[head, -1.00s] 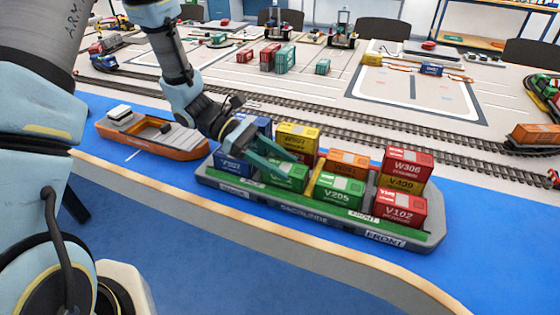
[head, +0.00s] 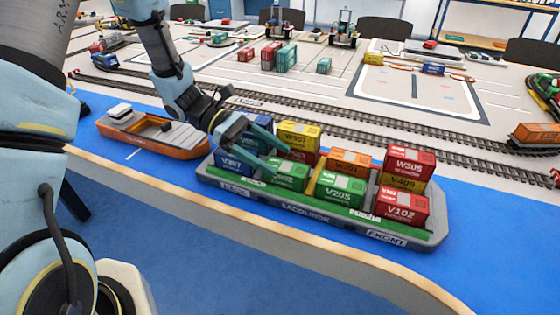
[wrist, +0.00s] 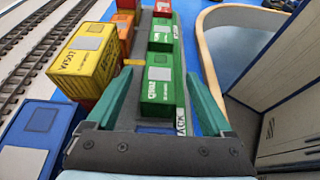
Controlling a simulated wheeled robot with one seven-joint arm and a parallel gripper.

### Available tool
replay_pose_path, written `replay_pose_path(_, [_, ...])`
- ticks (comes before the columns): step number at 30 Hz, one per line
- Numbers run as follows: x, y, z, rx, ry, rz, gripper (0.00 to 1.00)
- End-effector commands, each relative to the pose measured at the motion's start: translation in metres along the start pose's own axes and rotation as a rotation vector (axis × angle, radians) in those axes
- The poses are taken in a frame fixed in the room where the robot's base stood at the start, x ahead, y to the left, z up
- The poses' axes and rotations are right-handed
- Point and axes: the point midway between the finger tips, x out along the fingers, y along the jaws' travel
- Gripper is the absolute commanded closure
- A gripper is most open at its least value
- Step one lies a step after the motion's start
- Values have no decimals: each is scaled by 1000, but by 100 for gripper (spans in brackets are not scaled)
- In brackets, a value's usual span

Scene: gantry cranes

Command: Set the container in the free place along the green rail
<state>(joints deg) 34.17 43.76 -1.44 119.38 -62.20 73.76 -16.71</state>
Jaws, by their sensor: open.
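A green container (head: 287,176) stands on the grey ship (head: 436,222) in the near row, beside the green rail (head: 268,192) along the near edge. In the wrist view the green container (wrist: 160,85) lies between the fingers, with gaps at both sides. My gripper (head: 277,158) is open, above and behind this container's left end. The green container V205 (head: 339,190) and red V102 (head: 402,208) stand farther right along the rail. A blue container (head: 231,161) is at the left end, partly hidden by my gripper.
A yellow container (head: 298,136) stands on a red one in the far row, close to my gripper; orange (head: 348,163) and red W306 (head: 410,160) stacks are farther right. An orange boat (head: 150,135) lies left. Train tracks (head: 380,135) run behind.

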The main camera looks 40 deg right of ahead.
Motion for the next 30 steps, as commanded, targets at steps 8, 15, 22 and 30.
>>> replay_pose_path(8, [-60, 1, -2, 2, 2, 4, 15])
replay_pose_path(15, [-89, 0, -1, 1, 1, 1, 15])
replay_pose_path(22, [-95, 0, 0, -1, 1, -1, 15])
replay_pose_path(30, [-129, -55, -24, 104, 288, -21, 15])
